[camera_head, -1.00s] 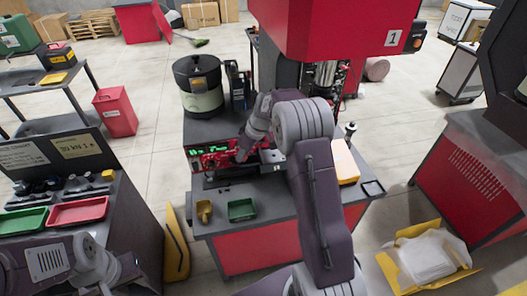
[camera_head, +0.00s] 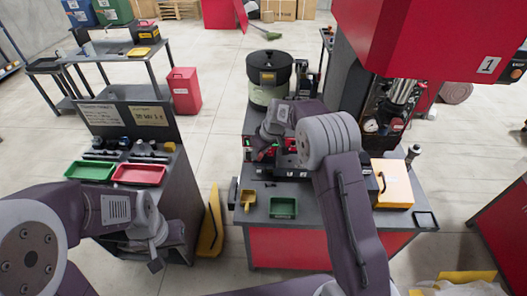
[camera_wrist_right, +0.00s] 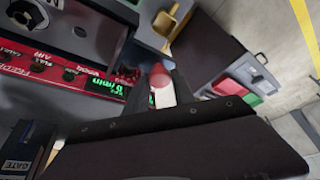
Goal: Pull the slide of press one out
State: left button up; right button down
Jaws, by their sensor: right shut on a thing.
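Press one is the large machine with a red head (camera_head: 420,35) marked 1, above a grey bench with a red front. My right gripper (camera_head: 262,150) reaches the bench's left part, at the red control panel (camera_head: 290,146) with green displays; my arm hides part of it. In the right wrist view my right gripper (camera_wrist_right: 161,92) is shut on a small red-ended handle (camera_wrist_right: 158,78) beside that panel (camera_wrist_right: 60,72). I cannot tell how far out the slide is. My left gripper (camera_head: 155,264) hangs low at the left, apart from the press; its jaws are unclear.
A dark-lidded bowl feeder (camera_head: 268,78) stands behind the panel. A green tray (camera_head: 283,208) and a yellow scoop (camera_head: 248,200) lie on the bench front. A side bench at left carries a red tray (camera_head: 139,174) and a green tray (camera_head: 91,170). A yellow board (camera_head: 211,225) leans between the benches.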

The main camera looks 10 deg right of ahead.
jog(key=shift+a+r, duration=0.1)
jog(key=c, duration=1.1)
grip_release()
jog(key=shift+a, duration=0.15)
jog(key=shift+s, duration=0.1)
jog(key=shift+r, duration=0.1)
jog(key=b+v, duration=0.2)
jog(key=v, duration=0.7)
jog(key=shift+b, duration=0.4)
